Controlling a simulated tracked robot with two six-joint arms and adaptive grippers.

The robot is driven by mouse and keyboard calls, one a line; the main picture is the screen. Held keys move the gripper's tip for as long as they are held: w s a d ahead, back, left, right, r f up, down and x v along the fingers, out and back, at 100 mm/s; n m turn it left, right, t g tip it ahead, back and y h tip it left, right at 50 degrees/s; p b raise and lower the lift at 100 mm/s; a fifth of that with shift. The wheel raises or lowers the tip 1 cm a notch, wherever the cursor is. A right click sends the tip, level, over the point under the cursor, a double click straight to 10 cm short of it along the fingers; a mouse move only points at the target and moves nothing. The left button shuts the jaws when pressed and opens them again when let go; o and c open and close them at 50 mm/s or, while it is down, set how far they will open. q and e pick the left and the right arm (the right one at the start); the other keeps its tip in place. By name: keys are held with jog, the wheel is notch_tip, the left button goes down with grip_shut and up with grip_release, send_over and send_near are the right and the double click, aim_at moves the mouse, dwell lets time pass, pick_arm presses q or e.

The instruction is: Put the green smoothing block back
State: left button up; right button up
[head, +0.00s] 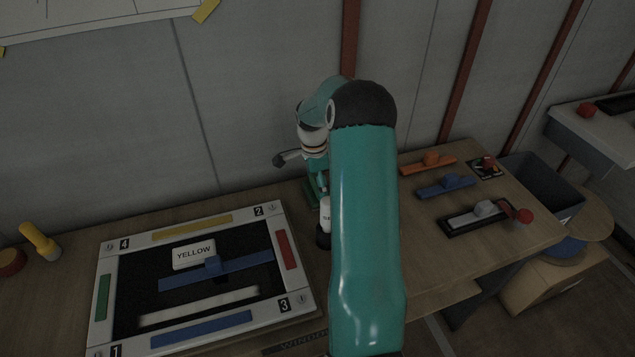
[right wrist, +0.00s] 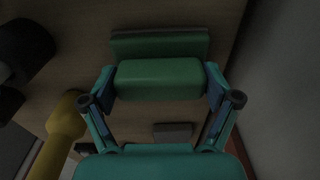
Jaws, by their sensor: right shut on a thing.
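The green smoothing block (right wrist: 160,80) is between the fingers of my right gripper (right wrist: 162,92) in the right wrist view. Its rounded grip fills the gap and touches both fingers. Its wider, darker green base lies beyond, close to the wooden surface; I cannot tell whether it touches. In the head view only a dark green part of the block (head: 310,194) shows beside my right gripper (head: 319,184), at the back of the bench. My teal arm hides much of that area. My left gripper is not in view.
A white-framed board (head: 282,302) with a YELLOW card (head: 194,254) and a blue block (head: 212,266) lies left. Orange (head: 430,162) and blue (head: 447,186) blocks and a black tray (head: 452,226) are at right. A white bottle (head: 325,214) stands near my gripper.

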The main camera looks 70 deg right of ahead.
aim_at(315, 181)
jog(key=o, duration=0.9)
jog(key=shift+c, duration=0.2)
notch_tip(315, 181, up, 12)
jog(key=shift+w+a, duration=0.2)
jog(key=shift+w, duration=0.1)
